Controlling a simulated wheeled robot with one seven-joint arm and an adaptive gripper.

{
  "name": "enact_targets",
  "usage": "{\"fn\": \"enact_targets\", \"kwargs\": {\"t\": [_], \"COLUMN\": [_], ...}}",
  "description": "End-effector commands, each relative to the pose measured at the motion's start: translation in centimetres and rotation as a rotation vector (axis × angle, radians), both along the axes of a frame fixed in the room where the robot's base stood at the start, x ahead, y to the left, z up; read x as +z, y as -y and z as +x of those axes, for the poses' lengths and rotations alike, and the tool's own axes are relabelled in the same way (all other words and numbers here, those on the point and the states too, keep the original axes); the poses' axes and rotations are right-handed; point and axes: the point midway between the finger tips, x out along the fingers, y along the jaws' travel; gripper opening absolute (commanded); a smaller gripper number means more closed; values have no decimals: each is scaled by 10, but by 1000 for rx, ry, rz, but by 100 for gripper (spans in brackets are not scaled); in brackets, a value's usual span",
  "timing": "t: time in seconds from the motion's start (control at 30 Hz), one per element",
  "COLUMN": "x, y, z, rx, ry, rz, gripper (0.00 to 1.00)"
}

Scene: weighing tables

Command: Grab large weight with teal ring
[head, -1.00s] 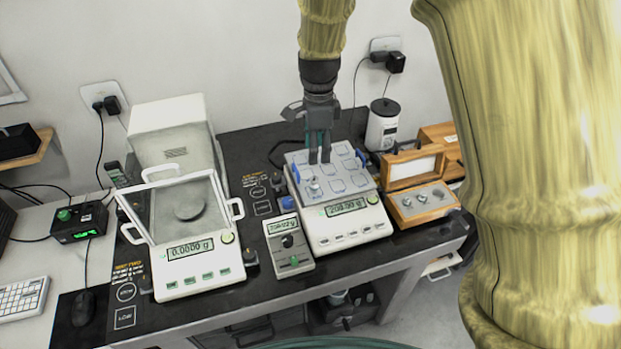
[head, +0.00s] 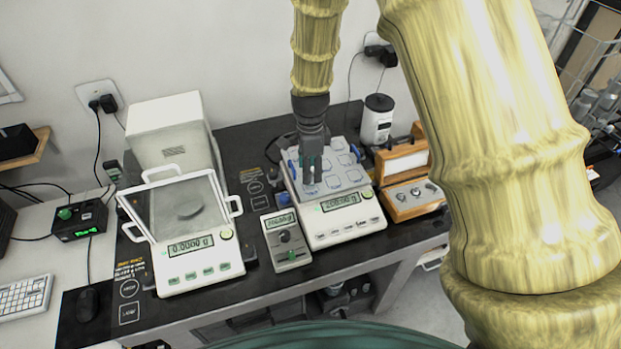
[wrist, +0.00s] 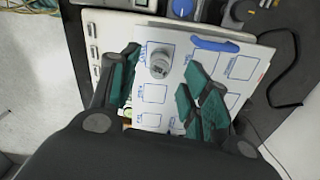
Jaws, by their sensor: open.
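A shiny metal weight with a knob (wrist: 159,64) stands upright on the white marked tray of the right balance. In the wrist view no teal ring can be made out on it. The tray (head: 352,176) has several outlined squares. My gripper (head: 311,178) is over the tray's front left part, pointing down, and hides the weight in the head view. In the wrist view my gripper (wrist: 163,62) is open, with one teal-padded finger on each side of the weight; whether a finger touches it cannot be told.
An open wooden box (head: 412,203) with several metal weights stands right of the balance (head: 345,222). A small grey device (head: 287,245) is left of it. A second balance (head: 200,265) with a glass shield stands farther left. A white canister (head: 377,120) is behind.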

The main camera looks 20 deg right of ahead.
Motion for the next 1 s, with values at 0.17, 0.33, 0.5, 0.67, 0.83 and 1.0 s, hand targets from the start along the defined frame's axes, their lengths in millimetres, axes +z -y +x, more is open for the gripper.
{"fn": "enact_targets", "kwargs": {"t": [0.17, 0.33, 0.5, 0.67, 0.83, 1.0], "x": [-15, -23, -24, -24, -24, -24], "y": [0, 0, 0, 0, 0, 0], "z": [-1, 0, 0, 0, 0, 0], "rx": [-1, 0, 0, -1, -1, -1], "ry": [-2, -1, 0, 0, 0, 0], "rz": [0, 1, 0, 0, 0, 0], "gripper": [47, 47, 47, 34, 3, 0]}}
